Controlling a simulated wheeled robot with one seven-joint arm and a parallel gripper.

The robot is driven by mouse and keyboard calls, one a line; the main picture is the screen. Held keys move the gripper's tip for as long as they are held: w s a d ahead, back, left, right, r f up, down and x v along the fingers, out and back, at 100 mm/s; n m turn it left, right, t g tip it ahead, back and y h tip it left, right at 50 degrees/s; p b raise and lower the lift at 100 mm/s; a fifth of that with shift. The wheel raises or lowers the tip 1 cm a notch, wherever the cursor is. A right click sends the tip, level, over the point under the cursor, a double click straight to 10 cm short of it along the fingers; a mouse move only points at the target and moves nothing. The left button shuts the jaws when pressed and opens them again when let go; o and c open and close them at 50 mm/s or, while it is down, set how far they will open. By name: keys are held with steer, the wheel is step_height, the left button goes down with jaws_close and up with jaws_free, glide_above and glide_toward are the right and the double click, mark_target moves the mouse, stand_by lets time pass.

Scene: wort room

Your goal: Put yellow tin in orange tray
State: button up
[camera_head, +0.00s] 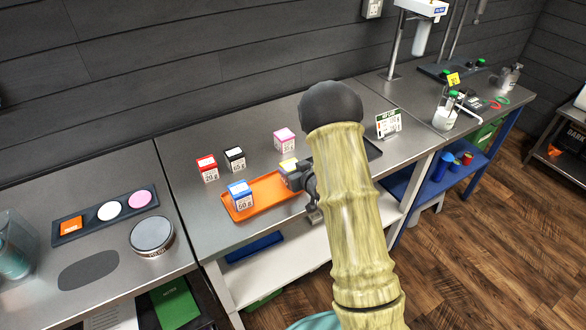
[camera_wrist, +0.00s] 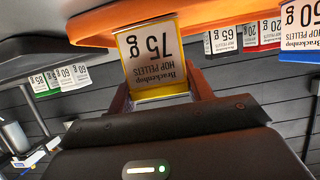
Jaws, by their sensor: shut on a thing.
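The yellow tin, with a white label reading 75 g, shows in the wrist view (camera_wrist: 155,52) between the fingers of my gripper (camera_wrist: 160,92). My gripper is shut on it. In the head view the yellow tin (camera_head: 288,165) is partly hidden by my gripper (camera_head: 292,178), at the right part of the orange tray (camera_head: 267,187). The tray also shows behind the tin in the wrist view (camera_wrist: 95,27). Whether the tin touches the tray floor I cannot tell. My arm hides the tray's right end.
A blue tin (camera_head: 240,197) stands in the tray's left end. Red (camera_head: 207,168), black (camera_head: 235,160) and pink (camera_head: 285,140) tins stand behind the tray. A dark tray (camera_head: 374,150) and a sign card (camera_head: 388,124) are right of my arm. A round container (camera_head: 151,237) stands on the left counter.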

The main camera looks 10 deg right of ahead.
steer(key=shift+f, duration=0.15)
steer(key=o, duration=1)
steer(key=shift+r, duration=0.2)
steer(key=b+v, duration=0.2)
steer(key=v, duration=1)
steer(key=shift+r, duration=0.1)
steer(key=s+a+r+m+g+h, duration=0.1)
steer(key=s+g, duration=0.2)
steer(key=s, duration=0.3)
steer(key=s+a+r+m+g+h, duration=0.1)
steer(key=s+g, duration=0.3)
steer(key=s, duration=0.2)
steer(key=s+a+r+m+g+h, duration=0.1)
steer(key=s+g+h, duration=0.1)
steer(key=s, duration=0.5)
steer(key=shift+a+r+m+g, duration=0.2)
steer(key=shift+m+g, duration=0.1)
steer(key=shift+g, duration=0.4)
